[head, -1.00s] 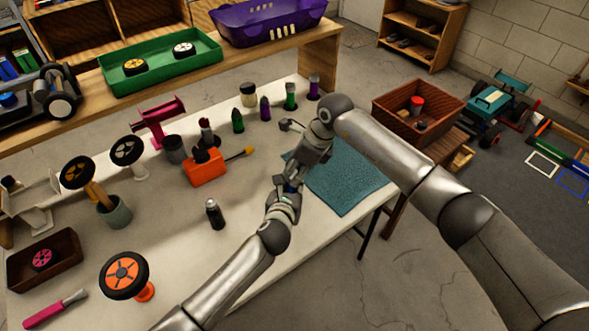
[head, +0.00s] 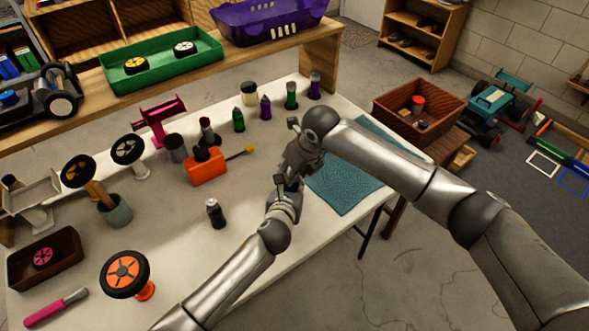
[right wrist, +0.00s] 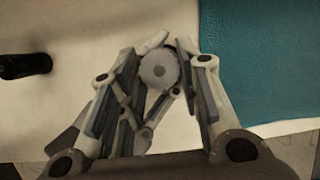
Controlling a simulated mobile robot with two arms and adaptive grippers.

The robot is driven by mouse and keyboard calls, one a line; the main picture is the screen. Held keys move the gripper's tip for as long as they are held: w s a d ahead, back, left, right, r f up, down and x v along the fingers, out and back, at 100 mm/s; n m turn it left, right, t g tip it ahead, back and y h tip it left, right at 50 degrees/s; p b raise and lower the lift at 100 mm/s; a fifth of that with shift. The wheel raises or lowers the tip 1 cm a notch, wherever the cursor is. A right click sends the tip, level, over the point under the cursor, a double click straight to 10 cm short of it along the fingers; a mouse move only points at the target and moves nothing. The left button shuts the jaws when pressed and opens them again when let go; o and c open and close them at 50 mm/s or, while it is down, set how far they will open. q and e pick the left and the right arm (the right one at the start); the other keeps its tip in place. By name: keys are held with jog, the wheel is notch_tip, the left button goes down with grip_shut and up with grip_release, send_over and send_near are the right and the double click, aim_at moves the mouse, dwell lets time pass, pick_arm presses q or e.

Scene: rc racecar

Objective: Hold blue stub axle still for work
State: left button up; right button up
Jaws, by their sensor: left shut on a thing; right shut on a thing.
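My left gripper (head: 290,189) is shut on a small dark blue part, seemingly the blue stub axle (head: 293,186), above the front right of the white table. Most of the axle is hidden by the fingers. My right gripper (head: 296,168) comes down from above, close against the left one. In the right wrist view a round grey disc-like thing (right wrist: 158,70) sits between the fingers of my right gripper (right wrist: 165,75), and they are shut on it. Other grey finger links overlap below it. I cannot tell whether the disc touches the axle.
A teal mat (head: 345,175) lies right of the grippers. Several bottles line the back edge. An orange wheel (head: 125,272) is front left.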

jog(key=shift+m, duration=0.5)
jog(key=o, duration=0.8)
jog(key=shift+c, duration=0.2)
jog(key=v, duration=0.7)
jog(key=shift+r, duration=0.25)
jog(key=shift+s, duration=0.15)
